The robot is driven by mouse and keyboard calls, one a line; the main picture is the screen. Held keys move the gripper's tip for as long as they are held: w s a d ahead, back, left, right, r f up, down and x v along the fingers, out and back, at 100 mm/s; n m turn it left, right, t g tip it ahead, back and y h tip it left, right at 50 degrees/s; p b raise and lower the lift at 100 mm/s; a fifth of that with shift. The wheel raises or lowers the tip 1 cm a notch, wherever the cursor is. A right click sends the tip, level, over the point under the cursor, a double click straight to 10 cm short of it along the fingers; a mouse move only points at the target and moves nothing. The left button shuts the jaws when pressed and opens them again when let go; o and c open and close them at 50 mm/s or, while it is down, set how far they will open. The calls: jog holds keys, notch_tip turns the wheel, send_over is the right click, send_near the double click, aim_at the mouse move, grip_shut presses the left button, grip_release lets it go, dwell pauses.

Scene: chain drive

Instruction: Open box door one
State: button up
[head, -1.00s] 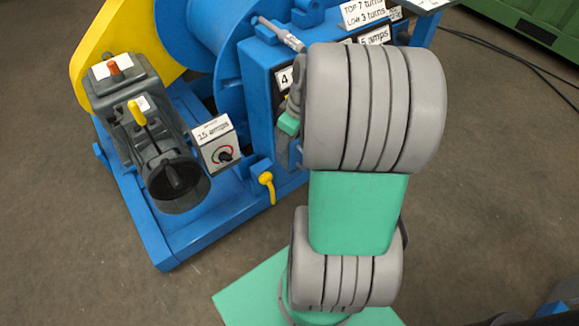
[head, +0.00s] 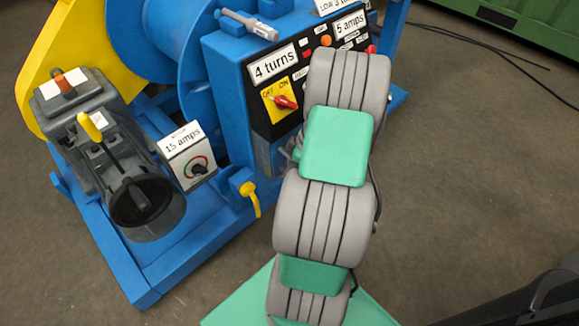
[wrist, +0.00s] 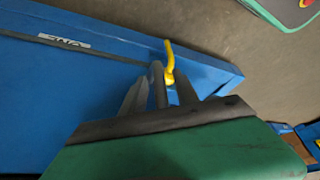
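In the wrist view, a blue panel (wrist: 70,75) carries a white label (wrist: 60,38) that reads upside down, seemingly "ONE". A yellow handle (wrist: 169,62) sticks out near the panel's right end. My gripper (wrist: 160,85) points at it with its fingers apart, and the handle shows just beyond and between the fingertips. I cannot tell whether they touch it. In the head view my arm hides the gripper. A yellow handle (head: 250,198) shows there low on the blue machine; I cannot tell if it is the same one.
The blue machine (head: 222,95) has a black control panel (head: 274,117) with a red switch. A grey motor (head: 140,195) and a "15 amps" box (head: 187,155) stand at its left. Black cables (head: 480,45) lie on the floor by a green container (head: 520,28).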

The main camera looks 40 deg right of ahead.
jog(key=shift+c, duration=0.5)
grip_shut()
dwell(0.8)
